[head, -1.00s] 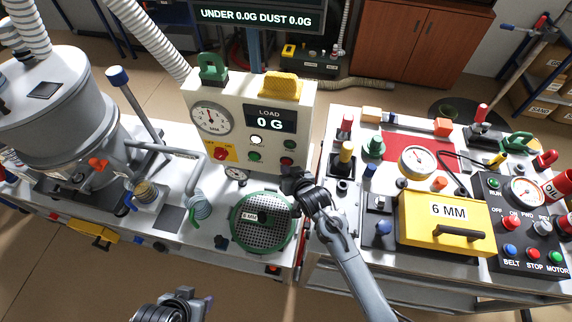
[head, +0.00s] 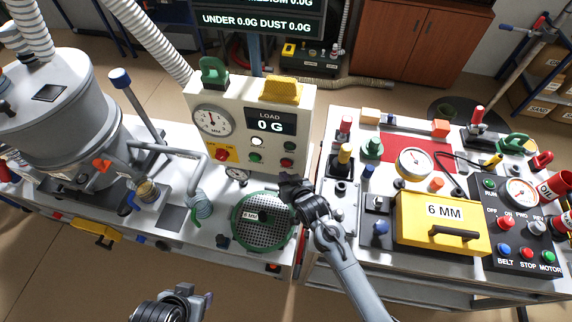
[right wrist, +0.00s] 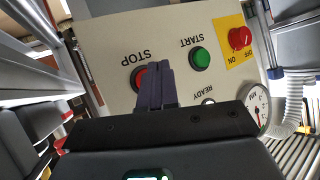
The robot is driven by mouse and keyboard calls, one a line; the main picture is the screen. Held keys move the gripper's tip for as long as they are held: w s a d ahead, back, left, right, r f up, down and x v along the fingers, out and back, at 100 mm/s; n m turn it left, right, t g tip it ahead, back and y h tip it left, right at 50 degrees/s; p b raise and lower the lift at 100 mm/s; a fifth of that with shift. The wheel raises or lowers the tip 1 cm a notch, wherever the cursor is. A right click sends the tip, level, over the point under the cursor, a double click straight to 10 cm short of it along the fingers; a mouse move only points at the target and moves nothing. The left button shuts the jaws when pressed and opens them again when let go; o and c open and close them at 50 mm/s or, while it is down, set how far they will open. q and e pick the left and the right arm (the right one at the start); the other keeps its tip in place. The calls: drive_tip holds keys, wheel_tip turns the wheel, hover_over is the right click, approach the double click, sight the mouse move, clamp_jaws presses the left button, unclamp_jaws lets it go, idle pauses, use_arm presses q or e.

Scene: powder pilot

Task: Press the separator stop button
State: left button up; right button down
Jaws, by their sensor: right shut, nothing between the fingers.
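The cream separator panel (head: 212,92) stands upright behind the bench. Its red STOP button (head: 288,162) is at the lower right, beside the green START button (head: 254,156). My right gripper (head: 286,181) is shut and empty, just below and in front of STOP. In the right wrist view the panel appears upside down. The shut fingers (right wrist: 152,70) there cover part of the red STOP button (right wrist: 136,80), and the green START button (right wrist: 200,58) is clear to the right. I cannot tell whether the fingertips touch STOP. My left gripper (head: 184,291) is low at the bottom edge, its jaws unclear.
A red switch on a yellow plate (head: 221,154) is on the panel's left. A yellow 6 MM box (head: 415,240) and a black motor panel (head: 495,255) with another STOP button stand right.

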drive_tip(key=s+p, duration=0.2)
drive_tip(key=s+a+p, duration=0.1)
drive_tip(key=s+p, duration=0.1)
drive_tip(key=s, duration=0.1)
drive_tip(key=shift+s+a, duration=0.15)
drive_tip(key=shift+s, duration=0.05)
idle(0.7)
